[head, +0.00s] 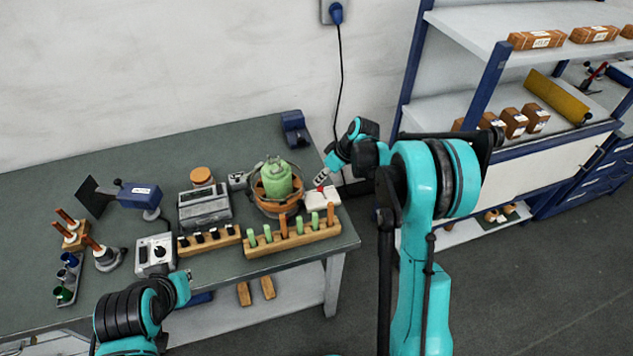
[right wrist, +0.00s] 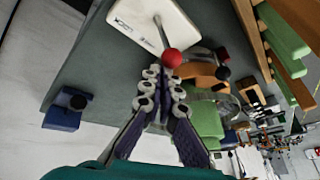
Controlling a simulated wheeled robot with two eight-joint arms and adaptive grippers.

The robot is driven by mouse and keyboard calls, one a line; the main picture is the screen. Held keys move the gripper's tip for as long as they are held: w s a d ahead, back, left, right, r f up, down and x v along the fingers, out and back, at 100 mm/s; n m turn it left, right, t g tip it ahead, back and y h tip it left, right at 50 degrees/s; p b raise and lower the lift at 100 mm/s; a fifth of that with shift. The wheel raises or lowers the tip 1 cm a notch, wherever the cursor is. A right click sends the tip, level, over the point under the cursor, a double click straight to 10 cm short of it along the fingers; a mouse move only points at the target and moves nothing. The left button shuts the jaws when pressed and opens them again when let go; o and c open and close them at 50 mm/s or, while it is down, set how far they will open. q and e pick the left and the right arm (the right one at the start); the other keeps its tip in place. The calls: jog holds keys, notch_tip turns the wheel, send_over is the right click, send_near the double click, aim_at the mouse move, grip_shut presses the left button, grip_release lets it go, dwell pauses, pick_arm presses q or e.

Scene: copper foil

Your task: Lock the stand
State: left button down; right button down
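The stand is a white block (head: 322,198) with a red knob on a lever, near the right end of the green table. In the right wrist view the white base (right wrist: 135,22) is at the top, and a metal rod runs from it to the red ball (right wrist: 172,57). My right gripper (head: 321,180) is just above the knob. In the right wrist view its fingertips (right wrist: 164,84) are a small gap apart, with nothing between them, and the ball is just beyond them. Contact cannot be told.
A round orange vessel with a green lump (head: 277,180) stands just left of the stand. A wooden rack with green and orange pegs (head: 290,240) lies in front. A blue device (head: 294,128) stands behind. Shelves (head: 480,30) are at the right.

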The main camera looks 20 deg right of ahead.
jog(key=d+y+b, duration=0.2)
jog(key=d+y, duration=0.1)
jog(key=shift+f+m, duration=0.2)
jog(key=shift+m, duration=0.1)
jog(key=shift+d, duration=0.2)
jog(key=shift+d+b, duration=0.35)
jog(key=shift+d, duration=0.3)
jog(key=shift+w+d+r, duration=0.1)
jog(key=shift+d+r, duration=0.25)
jog(key=shift+d, duration=0.2)
